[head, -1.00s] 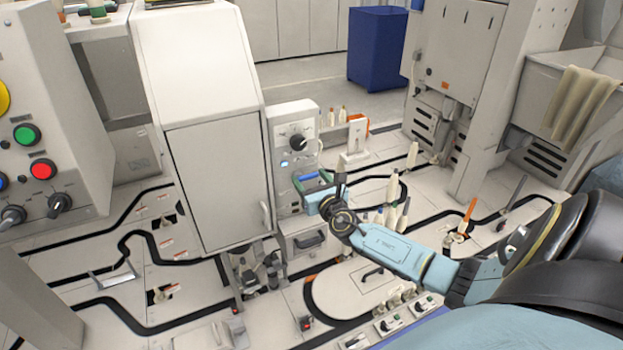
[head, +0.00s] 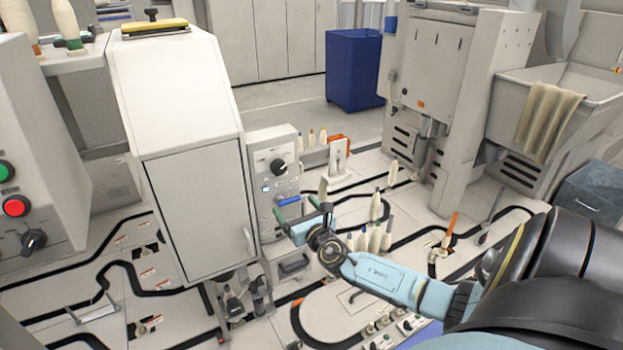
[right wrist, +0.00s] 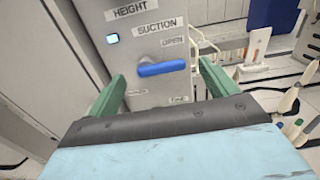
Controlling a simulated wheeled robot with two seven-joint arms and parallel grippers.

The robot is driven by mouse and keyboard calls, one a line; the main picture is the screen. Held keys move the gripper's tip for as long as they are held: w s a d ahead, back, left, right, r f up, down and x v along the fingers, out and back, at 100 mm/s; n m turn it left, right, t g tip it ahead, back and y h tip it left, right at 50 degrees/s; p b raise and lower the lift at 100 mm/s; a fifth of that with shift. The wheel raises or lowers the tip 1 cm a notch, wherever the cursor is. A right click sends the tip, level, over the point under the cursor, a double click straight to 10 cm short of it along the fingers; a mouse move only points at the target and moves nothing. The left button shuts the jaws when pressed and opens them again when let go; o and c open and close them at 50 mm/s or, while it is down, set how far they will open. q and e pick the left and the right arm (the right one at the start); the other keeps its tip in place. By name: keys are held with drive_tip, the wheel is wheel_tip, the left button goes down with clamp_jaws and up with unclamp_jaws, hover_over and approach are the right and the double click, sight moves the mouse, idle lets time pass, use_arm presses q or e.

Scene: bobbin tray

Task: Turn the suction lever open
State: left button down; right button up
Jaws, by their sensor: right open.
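The suction lever (head: 289,201) is a blue handle on the front of a light grey control panel (head: 266,148). In the right wrist view the lever (right wrist: 162,68) lies about level, below the SUCTION label and beside the OPEN label. My right gripper (head: 296,208) is in front of the panel. Its green fingers are spread, one on each side of the lever, in the right wrist view (right wrist: 163,80). They look apart from the lever, and nothing is between them but the view of it. My left gripper is not in view.
A tall grey cabinet (head: 199,213) stands directly left of the panel. A black dial (head: 279,167) sits above the lever. Several cream bobbins (head: 375,238) stand right of my gripper. A blue bin (head: 354,68) is farther back.

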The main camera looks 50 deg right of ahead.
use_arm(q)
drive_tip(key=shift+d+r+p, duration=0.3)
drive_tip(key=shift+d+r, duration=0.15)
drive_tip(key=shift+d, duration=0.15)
use_arm(e)
drive_tip(key=v, duration=1.1)
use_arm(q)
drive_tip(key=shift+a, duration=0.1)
